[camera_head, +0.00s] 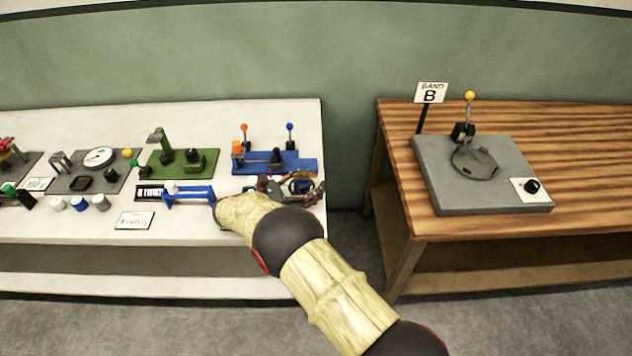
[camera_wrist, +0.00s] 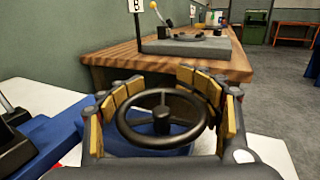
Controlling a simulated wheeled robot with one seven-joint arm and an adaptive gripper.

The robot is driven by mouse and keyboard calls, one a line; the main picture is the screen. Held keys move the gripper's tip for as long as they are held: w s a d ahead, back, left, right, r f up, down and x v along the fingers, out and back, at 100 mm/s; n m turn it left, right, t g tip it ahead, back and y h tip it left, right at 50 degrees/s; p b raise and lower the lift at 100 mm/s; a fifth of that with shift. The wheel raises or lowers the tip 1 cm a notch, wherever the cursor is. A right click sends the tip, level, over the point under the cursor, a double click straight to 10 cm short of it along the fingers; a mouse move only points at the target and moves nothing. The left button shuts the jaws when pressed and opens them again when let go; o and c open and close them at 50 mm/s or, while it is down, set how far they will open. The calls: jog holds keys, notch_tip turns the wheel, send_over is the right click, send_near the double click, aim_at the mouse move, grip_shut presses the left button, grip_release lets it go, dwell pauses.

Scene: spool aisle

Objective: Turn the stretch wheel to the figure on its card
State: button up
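A black stretch wheel (camera_wrist: 162,140) with a hub and spokes sits on a blue base (camera_head: 305,165) at the right end of the white table. In the wrist view it lies between the fingers of my gripper (camera_wrist: 165,105). The fingers, with yellow pads, are spread on both sides of the rim, with small gaps visible near the rim. I cannot tell whether any pad touches it. In the head view my gripper (camera_head: 290,187) partly hides the wheel. A white card (camera_head: 134,220) lies at the table's front; its print is too small to read surely.
The blue fixture carries an orange-knobbed lever (camera_head: 244,130) and a blue-knobbed lever (camera_head: 290,130) behind my gripper. A green fixture (camera_head: 183,163) and a dial (camera_head: 98,157) stand left. Across a gap, a wooden table (camera_head: 395,125) holds a grey plate and a "B" sign (camera_head: 430,95).

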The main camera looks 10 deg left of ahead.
jog(key=o, duration=0.4)
jog(key=shift+f, duration=0.1)
jog(key=v, duration=1.2)
